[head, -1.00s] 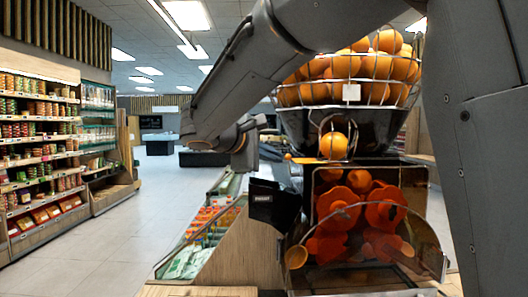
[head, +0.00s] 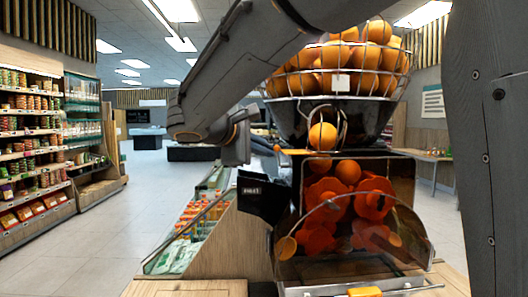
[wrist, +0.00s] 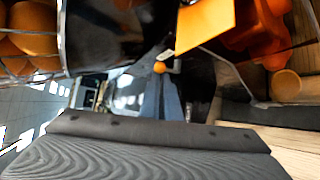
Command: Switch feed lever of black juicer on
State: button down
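The black juicer (head: 295,215) stands in front of me on a wooden counter, with a wire basket of oranges on top and a clear front cover. A thin lever with a small orange knob (head: 277,148) sticks out left from below its hopper. I take this for the feed lever. A small orange knob (wrist: 159,67) also shows near the middle of the wrist view. My gripper (wrist: 150,145) shows as a dark ribbed pad along the bottom, apart from that knob. In the head view my arm's end is left of the juicer, its fingertips not clear.
A black chute (head: 262,196) juts from the juicer's left side. A sloped display of bottles and packs (head: 190,230) stands left of it. Stocked shelves (head: 30,150) line the left wall. The floor (head: 110,240) between is clear.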

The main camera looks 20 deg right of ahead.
jog(key=shift+d+r, duration=0.2)
jog(key=shift+d, duration=0.1)
